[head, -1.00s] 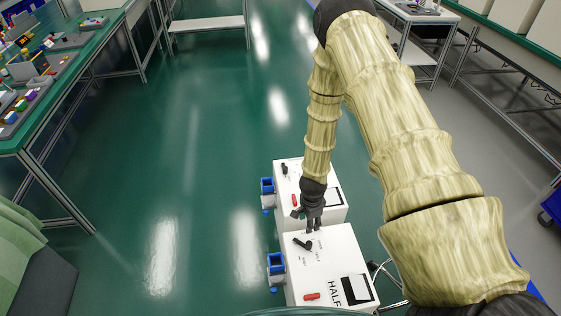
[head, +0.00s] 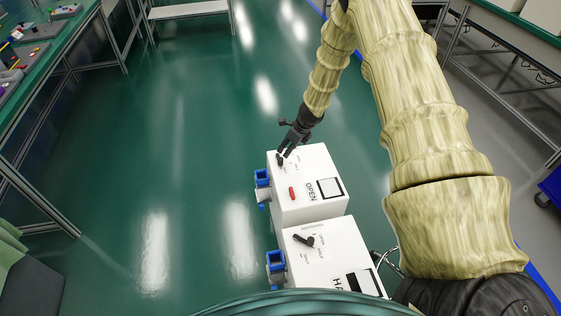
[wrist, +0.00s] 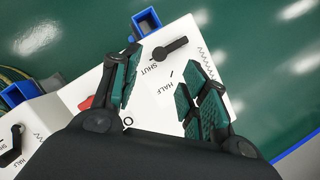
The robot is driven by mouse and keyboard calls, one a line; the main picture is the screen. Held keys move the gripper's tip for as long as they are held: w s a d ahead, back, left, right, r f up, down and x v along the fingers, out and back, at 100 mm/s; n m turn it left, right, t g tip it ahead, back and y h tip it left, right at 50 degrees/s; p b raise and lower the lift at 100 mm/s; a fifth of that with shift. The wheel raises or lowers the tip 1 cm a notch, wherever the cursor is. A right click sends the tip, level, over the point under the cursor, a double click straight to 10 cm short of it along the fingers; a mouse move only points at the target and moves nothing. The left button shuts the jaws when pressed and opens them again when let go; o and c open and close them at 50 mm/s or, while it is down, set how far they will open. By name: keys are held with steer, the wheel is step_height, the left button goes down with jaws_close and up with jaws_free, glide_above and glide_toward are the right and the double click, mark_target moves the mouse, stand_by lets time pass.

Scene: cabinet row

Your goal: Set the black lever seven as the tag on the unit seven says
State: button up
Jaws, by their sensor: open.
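My gripper (head: 288,151) is open and empty over the far end of the farther white unit (head: 305,212). This unit's tag (head: 325,188) reads OPEN. Its black lever (head: 280,160) is beside my fingertips in the head view. In the wrist view my open fingers (wrist: 163,88) straddle the printed HALF mark, and the black lever (wrist: 170,50) lies just beyond them, beside the SHUT mark. I cannot read a unit number on either unit.
A nearer white unit (head: 325,243) has its own black lever (head: 304,240) and a partly cut-off tag starting with H. A red lever (head: 292,193) sits on the farther unit. Blue brackets (head: 262,177) stick out at the left. Green floor lies open to the left.

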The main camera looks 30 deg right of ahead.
mark_target(281, 158)
steer(key=shift+p+x, duration=0.3)
steer(key=shift+x, duration=4.9)
steer(key=shift+s+d, duration=0.15)
steer(key=shift+c, duration=0.3)
jaws_close()
